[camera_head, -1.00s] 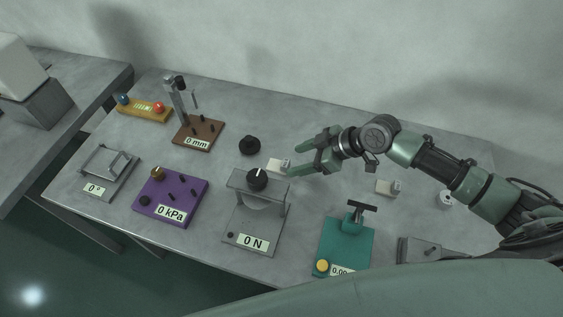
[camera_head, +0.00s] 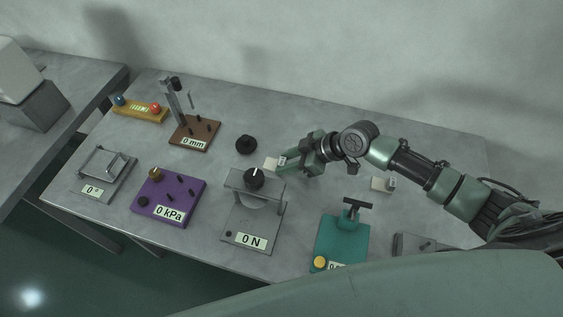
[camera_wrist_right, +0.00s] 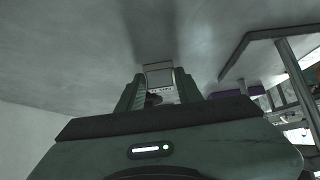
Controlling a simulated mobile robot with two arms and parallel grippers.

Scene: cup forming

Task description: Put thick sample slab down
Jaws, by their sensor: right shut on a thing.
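A small pale slab with a label block on its end (camera_head: 271,164) is at the fingertips of my right gripper (camera_head: 287,163), just behind the grey 0 N press. The right gripper is shut on it. In the right wrist view the slab (camera_wrist_right: 158,70) shows between the two green fingers (camera_wrist_right: 160,92), low over or touching the grey table; I cannot tell which. A similar pale slab (camera_head: 378,184) lies on the table to the right. My left gripper is not in view.
The 0 N press (camera_head: 254,225) stands close in front of the gripper, and a black knob (camera_head: 246,145) lies to the left. A purple 0 kPa device (camera_head: 170,194), brown 0 mm gauge (camera_head: 195,133) and teal device (camera_head: 341,240) stand around. The table's back right is clear.

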